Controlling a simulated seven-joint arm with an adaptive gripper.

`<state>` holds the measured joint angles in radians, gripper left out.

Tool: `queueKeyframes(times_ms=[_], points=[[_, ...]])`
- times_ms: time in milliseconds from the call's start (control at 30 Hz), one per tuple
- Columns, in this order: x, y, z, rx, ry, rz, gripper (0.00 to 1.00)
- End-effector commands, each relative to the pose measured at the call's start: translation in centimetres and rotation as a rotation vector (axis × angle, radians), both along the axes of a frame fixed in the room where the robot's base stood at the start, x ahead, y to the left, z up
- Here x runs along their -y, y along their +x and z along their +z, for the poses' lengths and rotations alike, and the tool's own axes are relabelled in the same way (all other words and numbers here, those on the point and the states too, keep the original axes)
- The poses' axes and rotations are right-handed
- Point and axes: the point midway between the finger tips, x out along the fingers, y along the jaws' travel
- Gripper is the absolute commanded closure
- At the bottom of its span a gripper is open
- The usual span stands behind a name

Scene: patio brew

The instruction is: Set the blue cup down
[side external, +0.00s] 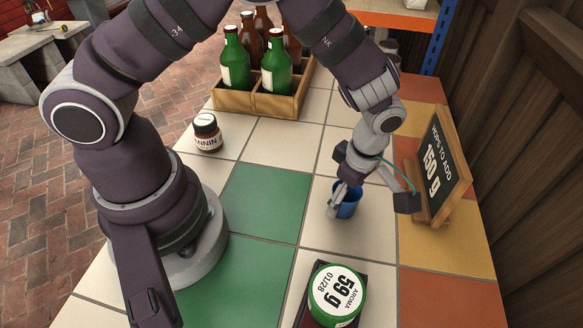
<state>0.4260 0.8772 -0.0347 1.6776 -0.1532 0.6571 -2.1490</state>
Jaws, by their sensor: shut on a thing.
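The blue cup (347,205) is at the right of the middle in the side external view, over a pale tile of the table. My gripper (341,196) reaches down to it from above and is shut on it, with a grey finger along the cup's left side. The cup looks upright. Part of its rim is hidden by my gripper. I cannot tell whether its base touches the tile or hangs slightly above it.
A chalkboard sign (440,172) stands close right of my gripper. A green-lidded tin (337,293) sits on a dark base in front. A brown jar (207,133) and a wooden crate (232,101) of bottles stand behind. Green tiles (262,200) left of the cup are clear.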

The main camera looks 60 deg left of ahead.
Motion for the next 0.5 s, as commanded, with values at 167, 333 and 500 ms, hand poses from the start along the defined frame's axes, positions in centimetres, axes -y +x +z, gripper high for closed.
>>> queueKeyframes(times_ms=[167, 333, 500], points=[[0.0, 0.01, -0.26, 0.0, 0.0, 0.0, 0.53], [-0.01, 0.01, -0.21, 0.0, 0.0, 0.0, 0.31], [-0.01, 0.01, -0.21, 0.0, 0.0, -0.001, 0.27]])
